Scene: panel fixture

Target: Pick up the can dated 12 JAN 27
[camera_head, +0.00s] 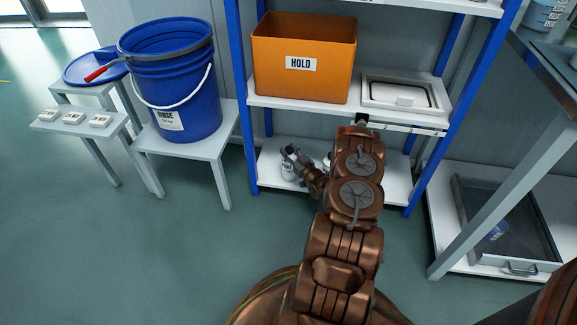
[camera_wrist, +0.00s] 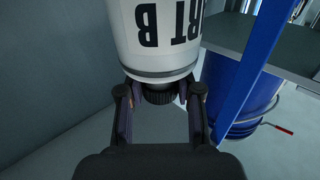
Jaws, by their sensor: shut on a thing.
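A white can (camera_wrist: 155,40) with a black cap (camera_wrist: 160,94) and large dark lettering, partly readable as "RT B", fills the top middle of the wrist view. The lettering is upside down there, and no date shows. My gripper (camera_wrist: 160,90) is shut on this can, with its fingers on either side of the capped end. In the head view my gripper (camera_head: 288,157) is over the lower shelf at its left, with a white can (camera_head: 289,173) just below its fingers. Another white object (camera_head: 327,161) is mostly hidden behind my arm.
The blue-posted rack holds an orange HOLD bin (camera_head: 303,58) and a white tray (camera_head: 402,93) on the shelf above. A blue post (camera_wrist: 250,70) stands close right in the wrist view. A blue RINSE bucket (camera_head: 180,95) is left of the rack. A dark tray (camera_head: 507,230) is right.

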